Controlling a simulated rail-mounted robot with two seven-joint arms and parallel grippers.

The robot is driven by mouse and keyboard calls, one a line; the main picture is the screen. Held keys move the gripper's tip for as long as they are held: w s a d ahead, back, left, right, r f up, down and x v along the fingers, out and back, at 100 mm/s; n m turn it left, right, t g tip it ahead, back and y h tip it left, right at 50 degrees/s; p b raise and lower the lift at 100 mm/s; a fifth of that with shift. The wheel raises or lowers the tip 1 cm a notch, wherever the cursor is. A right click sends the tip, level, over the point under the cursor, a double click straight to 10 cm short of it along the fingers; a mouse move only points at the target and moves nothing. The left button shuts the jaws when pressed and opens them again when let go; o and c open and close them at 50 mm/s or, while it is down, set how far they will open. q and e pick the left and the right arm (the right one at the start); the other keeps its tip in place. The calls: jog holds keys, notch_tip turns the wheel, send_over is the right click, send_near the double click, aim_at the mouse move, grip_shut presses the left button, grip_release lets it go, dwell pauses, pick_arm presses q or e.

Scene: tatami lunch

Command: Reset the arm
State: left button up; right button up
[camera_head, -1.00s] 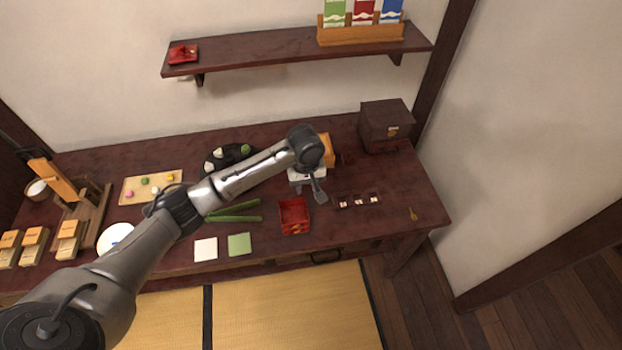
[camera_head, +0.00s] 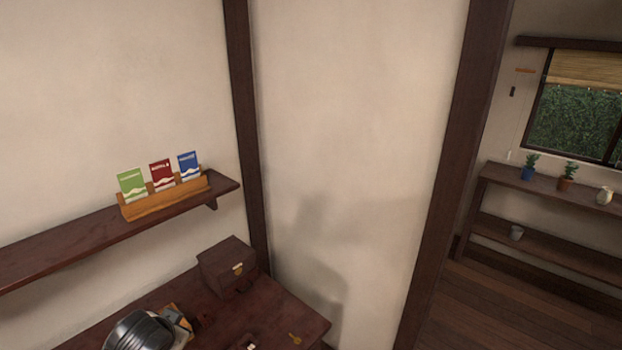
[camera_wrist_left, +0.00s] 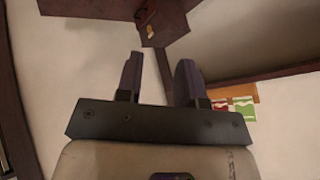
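My left gripper (camera_wrist_left: 158,80) shows in the left wrist view with its two fingers apart and nothing between them. Pale wall lies behind the fingers. In the head view only a rounded dark and silver part of my left arm shows at the bottom left, over the table (camera_head: 262,312); its fingers are hidden there. My right gripper is in neither view.
A wall shelf (camera_head: 75,245) holds a wooden rack (camera_head: 165,199) with green, red and blue packets. Potted plants stand on a far shelf (camera_head: 545,188).

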pick_arm(q)
jog(key=s+d+m+t+h, duration=0.1)
jog(key=s+d+t, duration=0.2)
jog(key=s+d, duration=0.4)
jog(key=s+f+n+g, duration=0.1)
jog(key=s+f+g, duration=0.1)
jog(key=s+f, duration=0.6)
jog(key=s+d+f+n+g+h, duration=0.1)
jog(key=s+f+g, duration=0.3)
jog(key=s, duration=0.8)
jog(key=s+f+n+g, duration=0.1)
jog(key=s+f, duration=0.6)
jog(key=s, duration=0.3)
notch_tip(320, 180, up, 31)
jog(key=p, duration=3.1)
jog(key=shift+w+d+r+p, duration=0.15)
jog(key=shift+w+d+p, duration=0.05)
jog(key=shift+w+p, duration=0.15)
